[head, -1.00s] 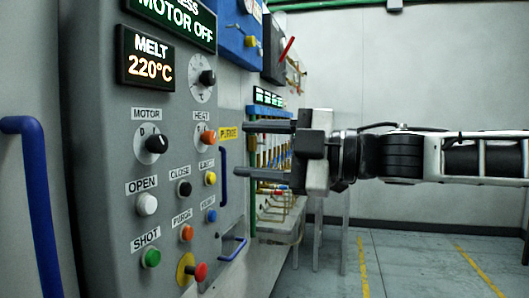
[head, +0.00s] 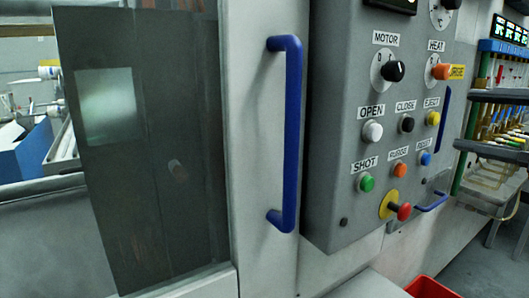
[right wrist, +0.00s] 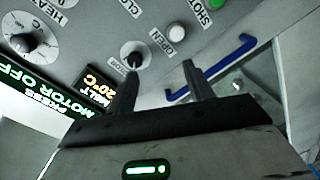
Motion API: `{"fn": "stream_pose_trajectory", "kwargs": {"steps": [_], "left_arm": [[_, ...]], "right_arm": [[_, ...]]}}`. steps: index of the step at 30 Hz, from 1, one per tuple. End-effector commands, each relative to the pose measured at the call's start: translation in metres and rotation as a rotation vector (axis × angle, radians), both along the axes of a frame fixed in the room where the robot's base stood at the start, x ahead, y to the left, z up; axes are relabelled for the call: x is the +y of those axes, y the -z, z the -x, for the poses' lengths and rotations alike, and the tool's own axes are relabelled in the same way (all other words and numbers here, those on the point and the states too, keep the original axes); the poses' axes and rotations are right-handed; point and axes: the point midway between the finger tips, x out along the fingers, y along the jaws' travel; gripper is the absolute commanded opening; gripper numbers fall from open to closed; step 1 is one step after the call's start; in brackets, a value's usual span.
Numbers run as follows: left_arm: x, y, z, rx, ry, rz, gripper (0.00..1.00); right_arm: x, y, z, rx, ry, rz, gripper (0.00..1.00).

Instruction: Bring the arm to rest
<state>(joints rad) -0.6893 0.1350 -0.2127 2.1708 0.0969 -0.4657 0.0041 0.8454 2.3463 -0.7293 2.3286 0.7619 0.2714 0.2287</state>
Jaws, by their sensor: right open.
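The panel's MOTOR knob (right wrist: 132,55) and white OPEN button (right wrist: 176,34) lie beyond the fingertips in that view. My left gripper is in neither view.
A blue door handle (head: 291,135) stands left of the panel, next to a dark door with a small window (head: 106,107). A red emergency button (head: 404,211) sticks out low on the panel. A red bin (head: 432,288) is at the bottom right.

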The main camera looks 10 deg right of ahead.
Motion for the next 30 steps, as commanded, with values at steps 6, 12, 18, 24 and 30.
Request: {"fn": "stream_pose_trajectory", "kwargs": {"steps": [6,12,18,24,30], "left_arm": [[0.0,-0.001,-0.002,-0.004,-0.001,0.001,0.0],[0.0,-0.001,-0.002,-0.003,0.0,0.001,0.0],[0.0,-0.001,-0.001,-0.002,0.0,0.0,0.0],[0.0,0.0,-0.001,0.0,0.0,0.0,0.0],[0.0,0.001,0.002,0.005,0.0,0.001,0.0]], "right_arm": [[0.061,0.119,-0.055,0.201,-0.072,-0.026,0.52],[0.107,0.203,-0.067,0.323,-0.046,-0.095,0.52],[0.136,0.268,-0.058,0.446,0.061,-0.202,0.52],[0.147,0.338,-0.029,0.642,0.28,-0.346,0.52],[0.141,0.397,0.02,0.867,0.536,-0.448,0.52]]}}
